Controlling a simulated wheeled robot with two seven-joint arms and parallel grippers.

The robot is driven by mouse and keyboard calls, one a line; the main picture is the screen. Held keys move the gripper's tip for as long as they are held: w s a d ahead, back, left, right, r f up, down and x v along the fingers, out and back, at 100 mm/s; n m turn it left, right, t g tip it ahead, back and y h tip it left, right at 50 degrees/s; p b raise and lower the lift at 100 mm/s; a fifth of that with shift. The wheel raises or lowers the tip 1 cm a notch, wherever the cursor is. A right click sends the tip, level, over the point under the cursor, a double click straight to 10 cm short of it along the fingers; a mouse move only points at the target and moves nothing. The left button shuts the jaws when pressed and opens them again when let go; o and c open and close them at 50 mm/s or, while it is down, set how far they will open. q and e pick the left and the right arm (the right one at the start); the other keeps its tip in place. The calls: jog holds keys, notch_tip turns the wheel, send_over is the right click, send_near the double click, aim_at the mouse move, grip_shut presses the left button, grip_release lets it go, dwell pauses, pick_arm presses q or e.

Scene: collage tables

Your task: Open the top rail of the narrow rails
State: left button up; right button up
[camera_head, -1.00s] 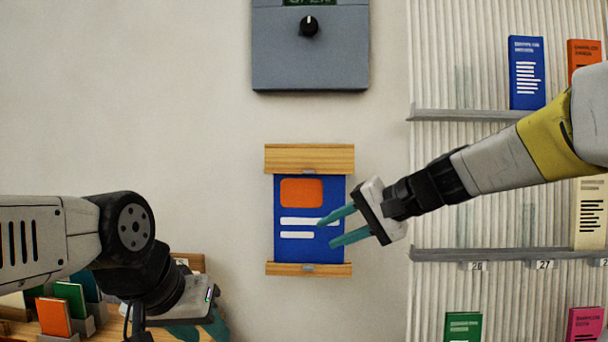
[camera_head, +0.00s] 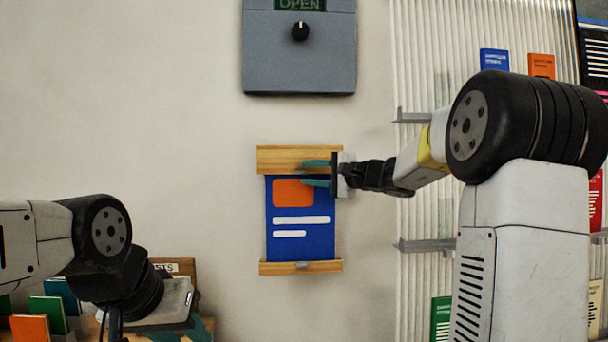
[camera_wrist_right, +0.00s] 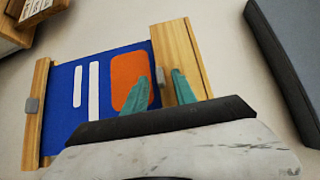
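The narrow rails hold a blue poster (camera_head: 300,247) with an orange block and white bars on the wall. The wooden top rail (camera_head: 285,158) is at its upper edge and the wooden bottom rail (camera_head: 283,268), with a small grey clip, at its lower edge. My right gripper (camera_head: 316,173) is open at the right part of the top rail. In the right wrist view its teal fingers (camera_wrist_right: 160,90) are apart near the top rail (camera_wrist_right: 179,60); I cannot tell if they touch it. The top rail's clip is hidden in the head view. My left gripper (camera_head: 190,332) is low at left, its fingertips partly cut off.
A grey box (camera_head: 300,65) with a knob and an OPEN sign is on the wall above the poster. Ribbed shelving (camera_head: 420,200) with booklets stands at the right. Colored cards (camera_head: 48,312) stand at lower left. The wall left of the poster is bare.

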jog(key=shift+w+a, duration=0.2)
grip_shut()
dwell(1.4)
